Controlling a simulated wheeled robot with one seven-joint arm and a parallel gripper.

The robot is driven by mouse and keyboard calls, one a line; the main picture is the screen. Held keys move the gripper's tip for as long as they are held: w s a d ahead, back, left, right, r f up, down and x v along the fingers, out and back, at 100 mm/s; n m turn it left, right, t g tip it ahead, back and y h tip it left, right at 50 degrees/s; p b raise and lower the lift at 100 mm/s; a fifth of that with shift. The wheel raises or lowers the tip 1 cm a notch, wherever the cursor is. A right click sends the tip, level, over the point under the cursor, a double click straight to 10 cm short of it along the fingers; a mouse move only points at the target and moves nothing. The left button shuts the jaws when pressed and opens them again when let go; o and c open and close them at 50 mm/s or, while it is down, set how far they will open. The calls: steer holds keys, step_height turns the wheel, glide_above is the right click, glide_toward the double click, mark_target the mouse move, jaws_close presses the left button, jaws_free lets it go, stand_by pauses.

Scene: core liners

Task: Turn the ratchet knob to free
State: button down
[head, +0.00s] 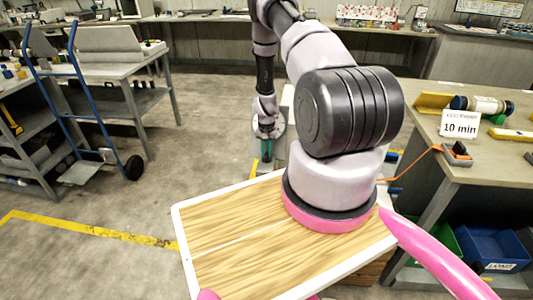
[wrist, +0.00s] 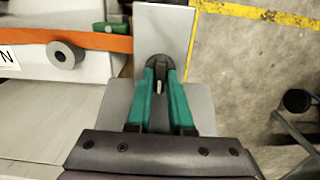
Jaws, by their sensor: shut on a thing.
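My gripper (head: 266,158) reaches down in the middle of the head view, beside a pale grey stand that my arm partly hides. In the wrist view its two teal fingers (wrist: 160,80) point up the picture and close in on a small dark rounded piece with a light centre, which looks like the ratchet knob (wrist: 159,62). The fingers are shut on it, and their tips cover its sides. A flat grey metal plate (wrist: 164,28) lies behind it. The knob cannot be made out in the head view, and its turn position is not readable.
An orange strap (wrist: 100,42) and a grey round roller (wrist: 65,54) are left of the fingers. A table (head: 480,160) with a "10 min" sign (head: 459,124) stands right. A blue hand truck (head: 74,100) stands left. The floor (head: 200,150) between is open.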

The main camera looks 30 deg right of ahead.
mark_target(266, 154)
steer(key=c, duration=0.8)
jaws_free()
step_height(266, 154, up, 11)
steer(key=shift+f, duration=0.1)
